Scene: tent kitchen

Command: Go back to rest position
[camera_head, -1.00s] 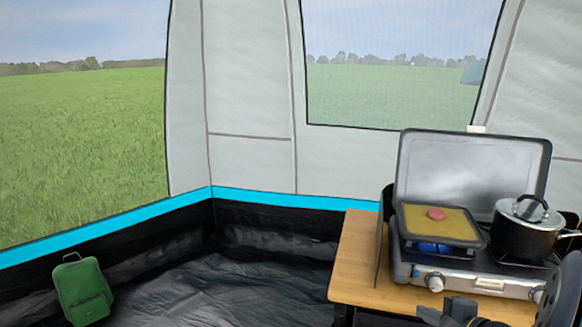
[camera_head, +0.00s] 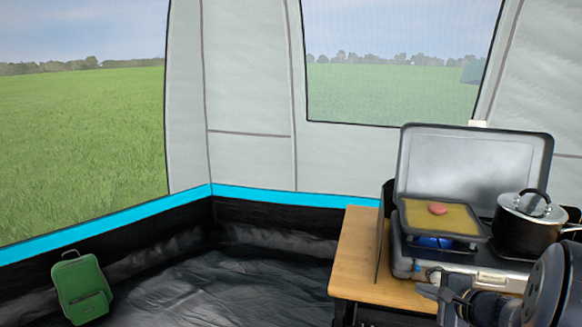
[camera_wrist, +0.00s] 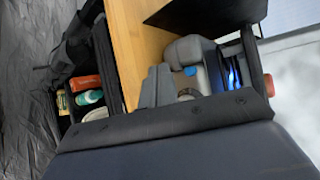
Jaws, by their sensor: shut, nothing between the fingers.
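My gripper (camera_head: 436,282) is at the lower right of the head view, in front of the camp stove (camera_head: 404,262). It is shut and holds nothing. In the wrist view my gripper's fingers (camera_wrist: 158,88) show near the middle, beside the stove's front. The stove stands on a wooden table (camera_head: 356,262) with its lid up. A pan with a yellow filling (camera_head: 450,216) and a round pinkish piece (camera_head: 438,208) rests on its left burner, where blue (camera_head: 432,242) shows beneath. A lidded black pot (camera_head: 524,236) stands on the right burner.
In the wrist view, several containers (camera_wrist: 88,92) sit in dark storage beside the table edge.

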